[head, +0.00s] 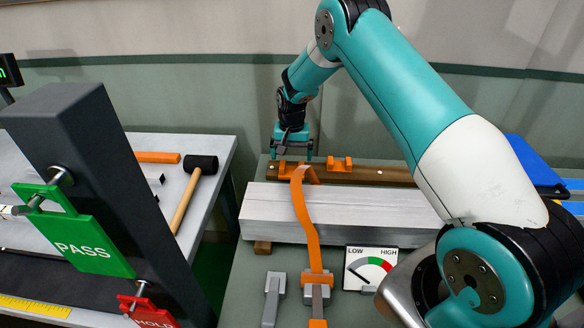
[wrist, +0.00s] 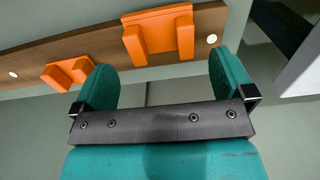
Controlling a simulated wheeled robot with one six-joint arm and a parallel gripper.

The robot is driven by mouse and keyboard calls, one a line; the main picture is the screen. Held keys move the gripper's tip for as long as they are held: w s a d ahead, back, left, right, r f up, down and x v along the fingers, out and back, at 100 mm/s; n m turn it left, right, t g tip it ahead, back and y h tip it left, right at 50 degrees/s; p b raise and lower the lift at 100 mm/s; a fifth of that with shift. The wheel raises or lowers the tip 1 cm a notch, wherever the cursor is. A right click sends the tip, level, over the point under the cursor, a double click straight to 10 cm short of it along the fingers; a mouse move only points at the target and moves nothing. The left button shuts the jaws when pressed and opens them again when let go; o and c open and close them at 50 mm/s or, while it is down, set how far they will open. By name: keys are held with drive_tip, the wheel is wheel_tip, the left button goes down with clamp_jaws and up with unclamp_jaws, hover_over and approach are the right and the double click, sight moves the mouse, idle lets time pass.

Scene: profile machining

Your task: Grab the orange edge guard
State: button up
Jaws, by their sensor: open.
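Two orange edge guards sit on a brown wooden rail (head: 375,174) behind the grey beam. One guard (head: 341,164) is to the right. The other (head: 287,169) is below my gripper (head: 292,156) and partly hidden by it and the strap. In the wrist view, one orange guard (wrist: 160,34) lies ahead of the gap between the fingers of my gripper (wrist: 165,82). The second guard (wrist: 67,73) is to the left, partly behind the left finger. My gripper is open and empty, apart from both guards.
An orange strap (head: 305,212) runs over the grey beam (head: 375,212) to a buckle at the front. A LOW/HIGH gauge (head: 370,269) stands before the beam. A left table holds a mallet (head: 200,164) and an orange bar (head: 158,157). A blue bin (head: 533,163) is right.

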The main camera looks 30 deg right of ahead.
sight(292, 171)
wheel_tip(292, 171, down, 5)
drive_tip(key=shift+f+p, duration=0.1)
drive_tip(key=shift+p, duration=0.95)
drive_tip(key=shift+c, duration=0.2)
drive_tip(key=c, duration=0.7)
